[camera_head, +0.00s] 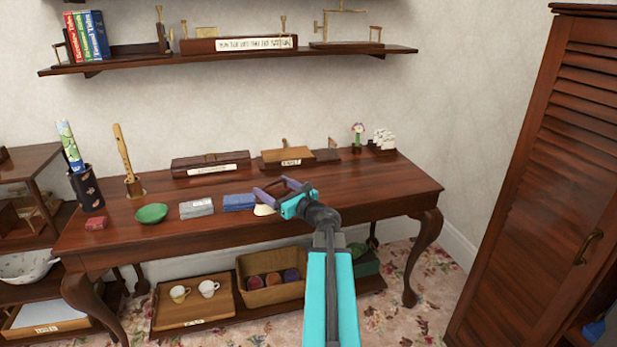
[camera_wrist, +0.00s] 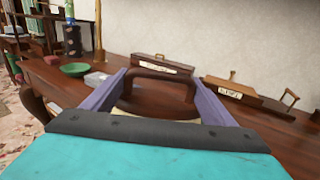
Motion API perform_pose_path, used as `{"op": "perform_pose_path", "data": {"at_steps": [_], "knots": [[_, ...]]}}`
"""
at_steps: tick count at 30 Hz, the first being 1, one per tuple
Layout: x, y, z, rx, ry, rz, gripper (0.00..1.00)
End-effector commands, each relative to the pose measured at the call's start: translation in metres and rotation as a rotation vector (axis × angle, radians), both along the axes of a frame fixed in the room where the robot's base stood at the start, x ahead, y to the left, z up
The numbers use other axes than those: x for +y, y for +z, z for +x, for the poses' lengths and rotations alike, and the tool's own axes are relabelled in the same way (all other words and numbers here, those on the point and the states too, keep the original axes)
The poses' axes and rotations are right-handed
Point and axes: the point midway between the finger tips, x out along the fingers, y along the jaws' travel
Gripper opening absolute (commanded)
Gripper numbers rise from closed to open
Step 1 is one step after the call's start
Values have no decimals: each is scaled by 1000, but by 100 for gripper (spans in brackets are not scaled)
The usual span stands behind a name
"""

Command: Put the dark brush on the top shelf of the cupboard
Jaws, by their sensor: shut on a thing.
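The dark brush has a brown arched handle and a pale underside. In the wrist view the brush (camera_wrist: 155,101) sits between the two purple fingers of my gripper (camera_wrist: 159,80), which is shut on it. In the head view my gripper (camera_head: 279,190) is over the front right part of the table, and the brush's pale underside (camera_head: 264,210) shows just below the fingers. Most of the brush is hidden there. The cupboard (camera_head: 540,170) stands at the right edge, with a louvred brown door and a brass handle (camera_head: 588,248). Its top shelf does not show.
The table (camera_head: 345,182) bears a green bowl (camera_head: 151,213), a blue block (camera_head: 239,202), grey blocks (camera_head: 196,208) and wooden boxes at the back. A wall shelf (camera_head: 230,56) hangs above. A basket (camera_head: 270,292) sits below. Flowered carpet lies between table and cupboard.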

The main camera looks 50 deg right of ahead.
Motion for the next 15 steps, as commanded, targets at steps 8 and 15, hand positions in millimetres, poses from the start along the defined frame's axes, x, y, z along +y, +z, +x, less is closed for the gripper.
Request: {"op": "perform_pose_path", "data": {"at_steps": [8, 15], "knots": [[111, 23, 51, 1, 241, 2, 54], [210, 40, 76, 1, 449, 1, 54]]}}
